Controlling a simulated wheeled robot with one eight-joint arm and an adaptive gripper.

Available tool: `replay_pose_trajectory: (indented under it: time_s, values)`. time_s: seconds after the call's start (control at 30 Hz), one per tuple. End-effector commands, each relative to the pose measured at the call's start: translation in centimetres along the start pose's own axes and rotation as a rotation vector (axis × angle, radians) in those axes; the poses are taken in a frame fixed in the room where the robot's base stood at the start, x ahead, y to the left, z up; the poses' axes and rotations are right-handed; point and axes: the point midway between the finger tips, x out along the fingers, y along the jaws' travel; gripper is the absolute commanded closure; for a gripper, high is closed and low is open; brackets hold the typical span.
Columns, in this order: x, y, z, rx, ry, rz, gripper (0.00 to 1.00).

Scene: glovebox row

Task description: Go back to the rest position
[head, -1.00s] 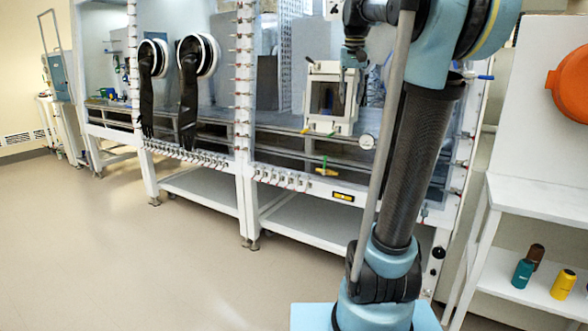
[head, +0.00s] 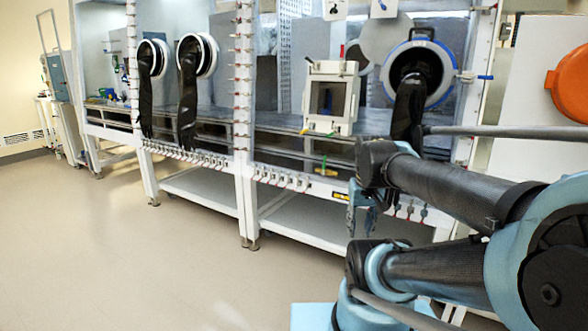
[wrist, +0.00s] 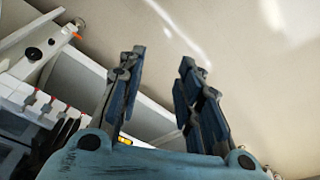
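My gripper (head: 361,222) hangs fingers down in front of the glovebox row, below the level of its work surface and left of my folded arm in the head view. In the wrist view my gripper (wrist: 162,62) has its two blue-padded fingers spread apart with nothing between them. Floor and part of the white frame show beyond the fingers.
A glovebox with a small white transfer door (head: 311,97) and a blue-ringed port with a black glove (head: 408,110) stands behind my gripper. Black gloves (head: 188,100) hang further left. An orange round thing (head: 570,80) is at right. The floor (head: 90,240) at left is clear.

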Motion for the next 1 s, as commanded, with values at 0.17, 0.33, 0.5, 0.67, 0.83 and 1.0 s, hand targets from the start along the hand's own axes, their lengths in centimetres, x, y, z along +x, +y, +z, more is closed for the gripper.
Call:
replay_pose_trajectory:
  time_s: [0.17, 0.33, 0.5, 0.67, 0.83, 1.0]
  values:
    - [3.0, -0.1, 2.8, -0.013, 0.001, -0.002, 0.68]
    - [3.6, -0.1, 3.3, -0.015, 0.002, -0.002, 0.68]
    - [3.5, -0.1, 3.2, -0.015, 0.002, -0.002, 0.68]
    - [3.5, -0.1, 3.2, -0.015, 0.002, -0.002, 0.68]
    - [4.1, -0.1, 2.4, -0.015, -0.01, -0.002, 0.68]
    - [4.1, -0.1, 2.4, -0.015, -0.01, -0.002, 0.68]
